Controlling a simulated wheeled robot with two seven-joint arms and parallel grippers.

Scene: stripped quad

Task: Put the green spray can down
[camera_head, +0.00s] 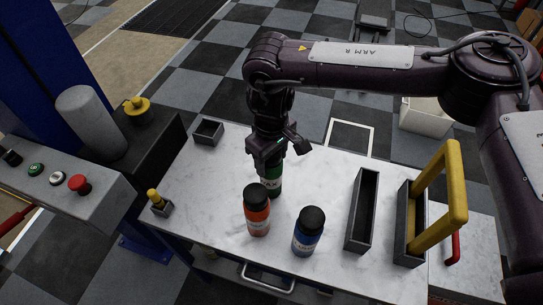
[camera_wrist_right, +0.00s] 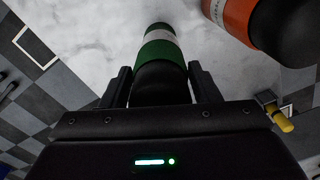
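The green spray can (camera_head: 274,184) stands upright beneath my right gripper (camera_head: 266,160), behind the red can on the white marble-topped table (camera_head: 322,176). In the right wrist view the can's green body with a pale label band (camera_wrist_right: 163,52) and black cap lies between the two fingers of my right gripper (camera_wrist_right: 161,84). The fingers meet the can's sides with no visible gap. The gripper hides the can's top in the head view. I cannot tell whether the can's base touches the table. My left gripper is not in view.
A red-orange can (camera_head: 257,214) and a blue can (camera_head: 308,236) stand close in front. To the right are a long dark tray (camera_head: 362,212) and a dark box with a yellow handle (camera_head: 450,190). A small dark box (camera_head: 208,132) sits back left.

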